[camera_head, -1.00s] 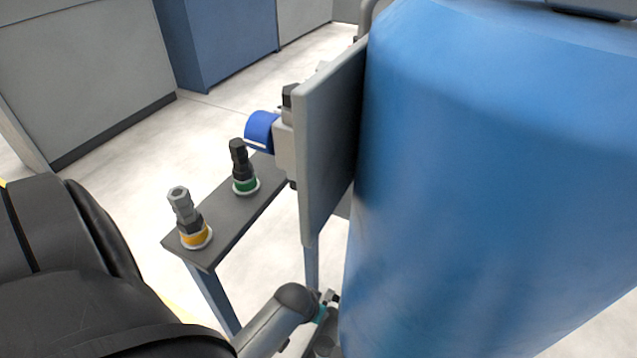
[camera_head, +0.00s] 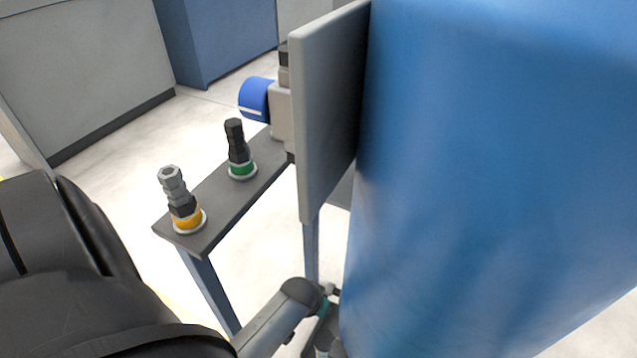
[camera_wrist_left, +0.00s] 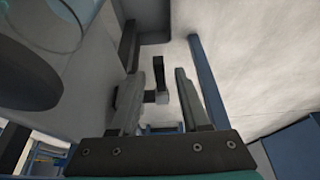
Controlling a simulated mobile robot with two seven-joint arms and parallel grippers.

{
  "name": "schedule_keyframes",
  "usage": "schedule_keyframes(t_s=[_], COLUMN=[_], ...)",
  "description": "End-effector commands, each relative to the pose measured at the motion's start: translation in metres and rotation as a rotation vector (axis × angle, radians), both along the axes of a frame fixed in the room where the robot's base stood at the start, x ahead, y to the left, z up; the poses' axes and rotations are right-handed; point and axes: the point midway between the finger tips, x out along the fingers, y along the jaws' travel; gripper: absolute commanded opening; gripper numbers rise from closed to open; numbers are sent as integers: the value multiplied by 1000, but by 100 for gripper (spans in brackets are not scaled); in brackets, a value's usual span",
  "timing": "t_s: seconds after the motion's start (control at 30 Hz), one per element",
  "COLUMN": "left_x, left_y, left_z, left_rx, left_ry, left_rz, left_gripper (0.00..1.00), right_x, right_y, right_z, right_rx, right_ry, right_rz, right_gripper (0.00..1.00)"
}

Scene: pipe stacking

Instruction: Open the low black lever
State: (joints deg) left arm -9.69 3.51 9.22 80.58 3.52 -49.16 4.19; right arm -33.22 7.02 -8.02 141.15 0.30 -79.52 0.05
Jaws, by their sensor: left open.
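The fingers are apart, with a visible gap on each side of the lever. I cannot tell how deep the lever sits between them. In the head view my left wrist (camera_head: 300,292) reaches down beside the table leg, and the gripper beyond it is partly hidden by a large blue body. The lever cannot be made out there. My right gripper is not in view.
A narrow grey table (camera_head: 220,213) carries a yellow-ringed fitting (camera_head: 180,203) and a green-ringed fitting (camera_head: 238,150). A blue round part (camera_head: 254,97) and an upright grey panel (camera_head: 328,115) stand behind. The large blue body (camera_head: 500,170) fills the right side.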

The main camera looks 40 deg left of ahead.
Motion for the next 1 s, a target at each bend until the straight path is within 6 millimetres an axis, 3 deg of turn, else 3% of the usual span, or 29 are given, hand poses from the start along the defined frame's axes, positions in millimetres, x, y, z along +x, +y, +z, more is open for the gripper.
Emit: schedule_keyframes(t_s=[0.07, 0.47, 1.0], left_x=[0, 0, 0], left_y=[0, 0, 0], left_z=[0, 0, 0], left_rx=[0, 0, 0], left_ry=[0, 0, 0], left_rz=[0, 0, 0], left_gripper=[46, 1, 0], right_x=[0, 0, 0], right_y=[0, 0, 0], right_z=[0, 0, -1], right_rx=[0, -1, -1], right_ry=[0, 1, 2], right_rz=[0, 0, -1], right_gripper=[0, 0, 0])
